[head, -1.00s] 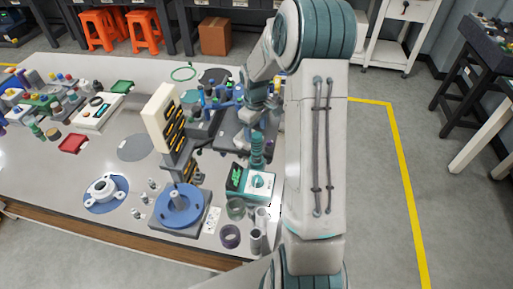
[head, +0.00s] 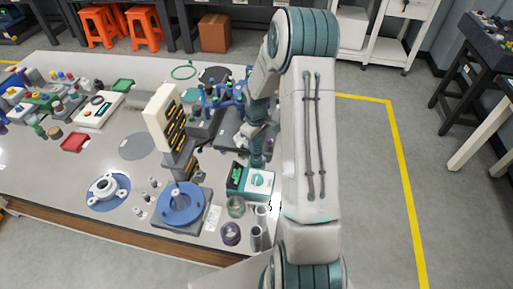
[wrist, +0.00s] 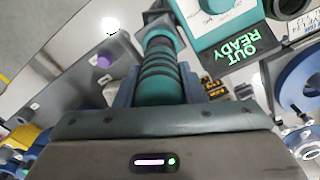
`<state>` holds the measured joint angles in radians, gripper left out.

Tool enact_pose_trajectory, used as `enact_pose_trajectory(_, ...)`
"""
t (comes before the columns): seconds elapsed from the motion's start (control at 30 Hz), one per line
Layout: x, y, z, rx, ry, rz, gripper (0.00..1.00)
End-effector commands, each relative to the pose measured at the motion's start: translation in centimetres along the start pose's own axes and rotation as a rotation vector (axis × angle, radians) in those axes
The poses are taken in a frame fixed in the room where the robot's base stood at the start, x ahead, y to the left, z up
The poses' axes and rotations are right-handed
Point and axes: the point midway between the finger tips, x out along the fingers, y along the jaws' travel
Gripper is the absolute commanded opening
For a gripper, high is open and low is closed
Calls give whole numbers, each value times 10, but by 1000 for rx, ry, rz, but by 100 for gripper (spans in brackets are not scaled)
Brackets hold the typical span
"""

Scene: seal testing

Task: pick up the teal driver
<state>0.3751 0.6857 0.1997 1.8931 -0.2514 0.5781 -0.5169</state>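The teal driver (wrist: 160,65) has a ribbed handle with dark rings. In the wrist view it lies between the two blue-grey fingers of my gripper (wrist: 160,85), with its far end near a grey block. The fingers flank the handle closely, but I cannot tell whether they press on it. In the head view my gripper (head: 257,153) is low beside the tester with the green display (head: 258,182), and the driver cannot be clearly told apart from my wrist there.
The tester, reading READY OUT in the wrist view (wrist: 238,50), is close beside the driver. A blue round fixture (head: 182,204), several grey cups (head: 256,238) and a cream upright panel (head: 165,118) stand nearby. The table's middle left (head: 100,145) has free room.

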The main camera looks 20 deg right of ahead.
Motion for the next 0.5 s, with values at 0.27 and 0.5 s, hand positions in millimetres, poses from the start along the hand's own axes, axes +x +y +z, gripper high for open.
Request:
enact_pose_trajectory(0.27,-1,0,-1,0,2,1,8)
enact_pose_trajectory(0.5,-6,1,-1,1,4,3,8)
